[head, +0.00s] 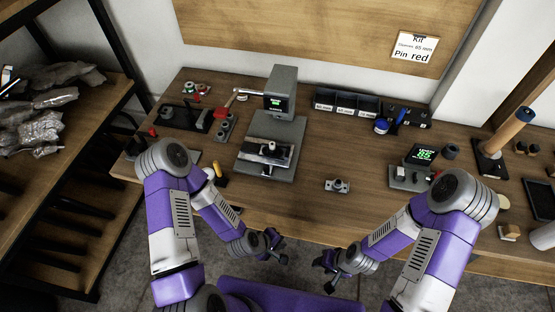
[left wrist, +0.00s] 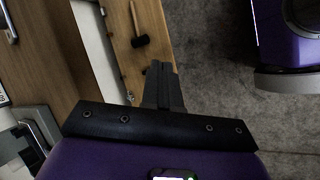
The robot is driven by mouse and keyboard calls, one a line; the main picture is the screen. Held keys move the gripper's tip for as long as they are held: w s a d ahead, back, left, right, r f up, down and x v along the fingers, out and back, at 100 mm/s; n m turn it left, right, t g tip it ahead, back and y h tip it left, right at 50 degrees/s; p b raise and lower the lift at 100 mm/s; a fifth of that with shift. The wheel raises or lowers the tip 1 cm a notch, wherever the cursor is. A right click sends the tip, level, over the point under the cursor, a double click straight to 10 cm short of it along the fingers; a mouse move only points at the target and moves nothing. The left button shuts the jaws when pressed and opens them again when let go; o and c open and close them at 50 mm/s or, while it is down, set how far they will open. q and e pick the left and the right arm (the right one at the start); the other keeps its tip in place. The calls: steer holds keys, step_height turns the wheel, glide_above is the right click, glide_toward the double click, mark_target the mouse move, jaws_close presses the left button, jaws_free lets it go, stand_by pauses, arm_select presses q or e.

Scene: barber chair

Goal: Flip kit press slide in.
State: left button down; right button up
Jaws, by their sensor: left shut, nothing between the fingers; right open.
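The grey press (head: 283,86) stands at the back middle of the wooden table, with a small green display on its head. Its slide (head: 268,150), a light plate with a dark part on it, sits at the front of the press base (head: 290,132). A small metal fixture (head: 337,186) lies on the table right of the press. My left gripper (head: 277,250) is shut and empty, in front of the table's edge; its closed fingers (left wrist: 162,82) show in the left wrist view. My right gripper (head: 324,272) is open and empty, also in front of the edge.
A kit card (head: 414,48) on the back board reads 65 mm and pin red. Dark bins (head: 346,102) stand behind. A red-handled tool (head: 225,106) is left of the press. The table's front middle is clear.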

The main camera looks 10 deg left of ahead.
mark_target(280, 166)
arm_select(q)
steer(key=w+r+n+t, duration=0.1)
steer(key=w+r+n, duration=0.1)
steer(key=n, duration=0.2)
steer(key=w+r+n+t+p, duration=0.1)
steer(key=w+r+n+t, duration=0.1)
steer(key=n, duration=0.2)
steer(key=w+r+n+t+y+p, duration=0.1)
steer(key=w+r+n, duration=0.1)
steer(key=n, duration=0.2)
steer(key=shift+w+r+n+t, duration=0.3)
steer(key=shift+r+t, duration=0.1)
steer(key=w+a+r+n+t+y, duration=0.1)
steer(key=r+n, duration=0.1)
steer(key=n, duration=0.1)
steer(key=w+a+r+n+t+y+p, duration=0.1)
steer(key=a+r+n, duration=0.1)
steer(key=n, duration=0.2)
steer(key=w+a+r+n+t+y, duration=0.1)
steer(key=w+a+r+n, duration=0.1)
steer(key=n, duration=0.1)
steer(key=shift+n+p, duration=0.35)
steer(key=shift+n, duration=0.05)
steer(key=shift+w+a+r+n+y, duration=0.15)
steer(key=shift+a+r+n+y, duration=0.15)
steer(key=shift+a+n+y, duration=0.15)
steer(key=shift+d, duration=0.1)
